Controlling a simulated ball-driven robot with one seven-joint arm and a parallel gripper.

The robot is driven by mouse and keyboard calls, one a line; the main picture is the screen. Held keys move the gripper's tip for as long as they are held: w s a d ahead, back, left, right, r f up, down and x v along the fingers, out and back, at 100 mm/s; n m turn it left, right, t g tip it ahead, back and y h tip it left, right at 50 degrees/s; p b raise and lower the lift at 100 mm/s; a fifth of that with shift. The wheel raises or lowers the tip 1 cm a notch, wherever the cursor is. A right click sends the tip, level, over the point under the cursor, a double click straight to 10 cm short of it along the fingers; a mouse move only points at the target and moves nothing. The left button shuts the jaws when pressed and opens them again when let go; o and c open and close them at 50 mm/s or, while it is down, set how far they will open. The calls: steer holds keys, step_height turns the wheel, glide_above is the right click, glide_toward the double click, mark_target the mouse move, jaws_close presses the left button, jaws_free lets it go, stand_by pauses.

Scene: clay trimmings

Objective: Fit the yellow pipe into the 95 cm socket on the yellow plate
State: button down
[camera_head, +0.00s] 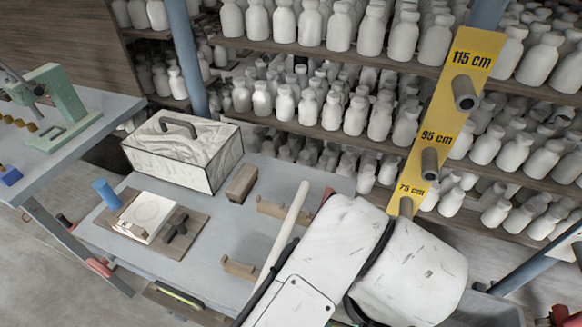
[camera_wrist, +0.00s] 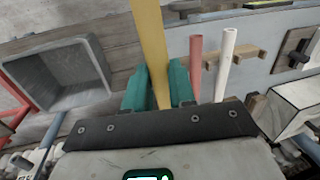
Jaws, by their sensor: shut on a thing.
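The yellow plate (camera_head: 448,110) stands upright at the right of the head view, in front of the shelves. It carries three grey sockets labelled 115 cm, 95 cm and 75 cm from top to bottom. The 95 cm socket (camera_head: 430,163) is the middle one, and its mouth looks empty. In the wrist view my gripper (camera_wrist: 160,88) has teal fingers shut on the yellow pipe (camera_wrist: 152,45). The pipe runs up out of the top of that view, so its far end is hidden. My arm hides the gripper and yellow pipe in the head view.
A white pipe (camera_head: 285,230) and a pink pipe (camera_wrist: 195,60) lie on wooden rests on the grey bench (camera_head: 215,260). A marbled box (camera_head: 185,155) stands at the bench's back. Shelves of white bottles (camera_head: 350,115) fill the background. A grey bin (camera_wrist: 65,75) shows in the wrist view.

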steer(key=w+d+f+n, duration=0.1)
steer(key=w+d+f, duration=0.4)
steer(key=f, duration=0.5)
steer(key=w+d+f+n, duration=0.2)
steer(key=w+d+f, duration=0.4)
steer(key=f, duration=0.4)
steer(key=shift+w+d+f+g, duration=0.15)
steer(key=shift+d+f+g, duration=0.15)
steer(key=shift+d, duration=0.3)
